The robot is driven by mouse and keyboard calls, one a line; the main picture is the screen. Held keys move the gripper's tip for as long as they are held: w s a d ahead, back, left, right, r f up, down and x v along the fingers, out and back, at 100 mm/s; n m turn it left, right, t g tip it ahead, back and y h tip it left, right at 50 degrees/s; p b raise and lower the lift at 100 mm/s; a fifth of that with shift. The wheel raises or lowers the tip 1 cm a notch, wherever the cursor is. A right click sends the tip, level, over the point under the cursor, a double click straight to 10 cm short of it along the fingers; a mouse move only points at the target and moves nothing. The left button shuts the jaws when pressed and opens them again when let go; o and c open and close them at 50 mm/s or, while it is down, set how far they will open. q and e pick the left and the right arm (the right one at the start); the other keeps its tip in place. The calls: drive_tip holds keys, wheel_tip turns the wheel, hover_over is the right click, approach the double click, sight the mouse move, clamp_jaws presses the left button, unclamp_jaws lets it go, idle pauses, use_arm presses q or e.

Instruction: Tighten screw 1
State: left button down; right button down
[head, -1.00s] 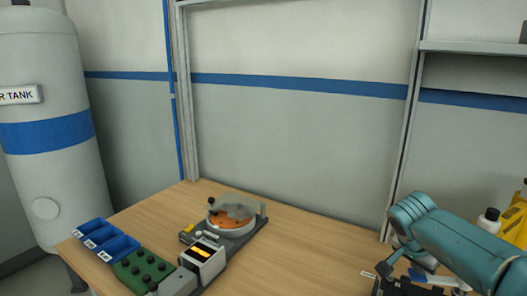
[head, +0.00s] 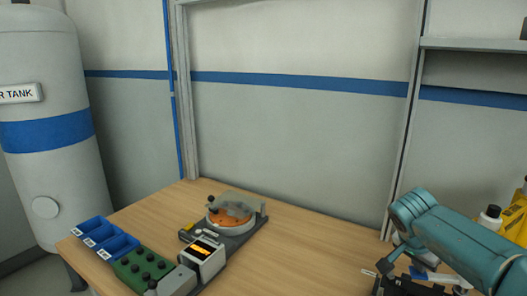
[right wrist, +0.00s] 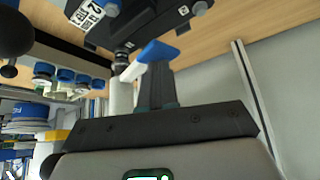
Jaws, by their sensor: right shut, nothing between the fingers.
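My right arm's hand end is low at the right of the head view, partly cut off by the lower edge. In the right wrist view my right gripper (right wrist: 158,85) is shut, with its dark fingers together and nothing held between them. A blue-and-white piece (right wrist: 155,55) lies just beyond the fingertips; I cannot tell if they touch it. A dark fixture (right wrist: 115,25) with a white printed label and bolt heads is above it in the picture. I cannot pick out screw 1. My left gripper is out of view.
On the wooden table (head: 290,235) stand a round orange-and-white device (head: 230,215), a box with a lit display (head: 203,252), a green block with black knobs (head: 143,268) and blue bins (head: 105,240). A white bottle (head: 490,217) and yellow object (head: 515,215) stand at right. The table's middle is clear.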

wheel_tip(320, 180, up, 9)
drive_tip(key=p, duration=0.7)
drive_tip(key=shift+f, duration=0.15)
idle(0.4)
